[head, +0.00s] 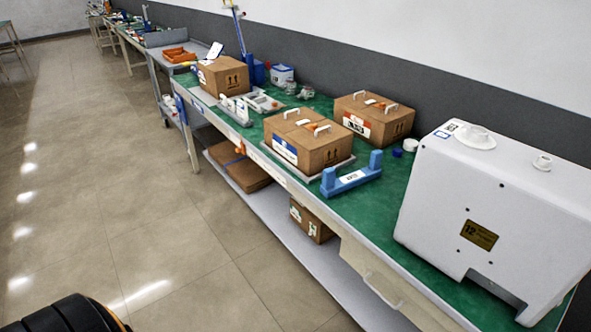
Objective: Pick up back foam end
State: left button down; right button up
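A blue U-shaped end piece (349,180) with a white label lies near the front edge of the green bench top, with its two uprights pointing up. It looks like a foam end, but I cannot tell whether it is the back one. Nothing is holding it. Neither of my grippers shows in the head view. Only a dark rounded part, probably of my own arm, shows at the lower left corner.
A large white canister unit (490,215) stands at right. Cardboard boxes with white handles (308,143) (375,117) stand behind the blue piece. Another box (223,76) and grey-white parts (235,110) are farther along. The lower shelf (290,225) holds cartons. The floor (130,190) is clear.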

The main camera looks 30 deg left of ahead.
aim_at(331, 187)
jog(key=u, duration=0.7)
jog(key=i+j+z, duration=0.15)
jog(key=j, duration=0.2)
jog(key=i, duration=0.05)
